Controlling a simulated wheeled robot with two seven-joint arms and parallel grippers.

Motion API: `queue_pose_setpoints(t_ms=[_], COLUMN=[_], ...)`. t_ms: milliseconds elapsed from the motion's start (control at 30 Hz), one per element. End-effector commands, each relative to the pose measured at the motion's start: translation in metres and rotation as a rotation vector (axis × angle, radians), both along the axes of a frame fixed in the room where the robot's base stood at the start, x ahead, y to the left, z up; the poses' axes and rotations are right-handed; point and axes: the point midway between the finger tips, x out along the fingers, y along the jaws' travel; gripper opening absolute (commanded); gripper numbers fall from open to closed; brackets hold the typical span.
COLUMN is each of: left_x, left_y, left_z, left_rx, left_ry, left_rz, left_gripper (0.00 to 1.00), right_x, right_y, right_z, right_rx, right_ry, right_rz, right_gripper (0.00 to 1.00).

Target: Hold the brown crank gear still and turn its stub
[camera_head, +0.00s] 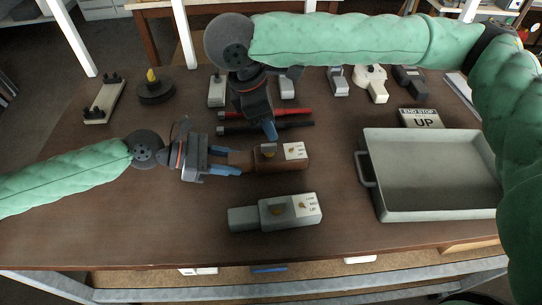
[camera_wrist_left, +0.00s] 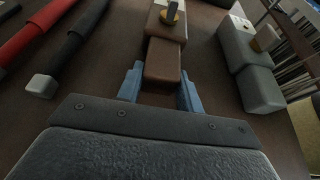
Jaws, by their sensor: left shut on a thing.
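The brown crank gear (camera_head: 272,164) lies on the table, with a white label at its right end. Its narrower end (camera_wrist_left: 163,63) sits between the blue fingers of my left gripper (camera_head: 225,163), which is shut on it. In the left wrist view, the fingers of this gripper (camera_wrist_left: 158,88) flank that end. A dark stub on a yellow disc (camera_wrist_left: 170,14) stands on the gear's wide body. My right gripper (camera_head: 270,131) points down just above and behind the stub (camera_head: 268,150). Whether its fingers are apart is unclear from this angle.
A similar grey crank gear (camera_head: 284,211) lies in front. A red rod (camera_head: 290,112) and a black rod (camera_head: 292,125) lie behind. A grey tray (camera_head: 430,216) and an "END STOP UP" sign (camera_head: 421,118) are at right. Several grey and white units line the back. The left front is clear.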

Motion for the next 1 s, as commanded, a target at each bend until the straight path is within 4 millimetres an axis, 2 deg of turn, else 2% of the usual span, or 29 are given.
queue_pose_setpoints(t_ms=[300,333,433,467,767,1000], left_x=[0.0,0.0,0.0,0.0,0.0,-0.001], left_y=[0.0,0.0,0.0,0.0,0.001,0.014], left_z=[-0.001,-0.001,-0.001,-0.001,0.0,0.005], left_rx=[0.001,0.001,0.001,0.001,0.0,0.001], left_ry=[0.001,0.001,0.001,0.001,0.001,0.002], left_rz=[-0.001,-0.001,-0.001,-0.001,0.0,0.001], left_gripper=[0.09,0.38,0.58,0.62,0.62,0.62], right_x=[0.0,0.0,0.0,0.0,0.0,0.0], right_y=[0.0,0.0,0.0,0.0,0.0,0.0], right_z=[0.0,0.0,0.0,0.0,0.001,0.004], right_rx=[0.0,0.0,0.0,0.0,0.0,0.0], right_ry=[0.0,0.0,0.0,0.0,0.0,0.001], right_rz=[0.0,0.0,0.0,0.0,0.0,0.0], right_gripper=[0.29,0.29,0.29,0.29,0.29,0.29])
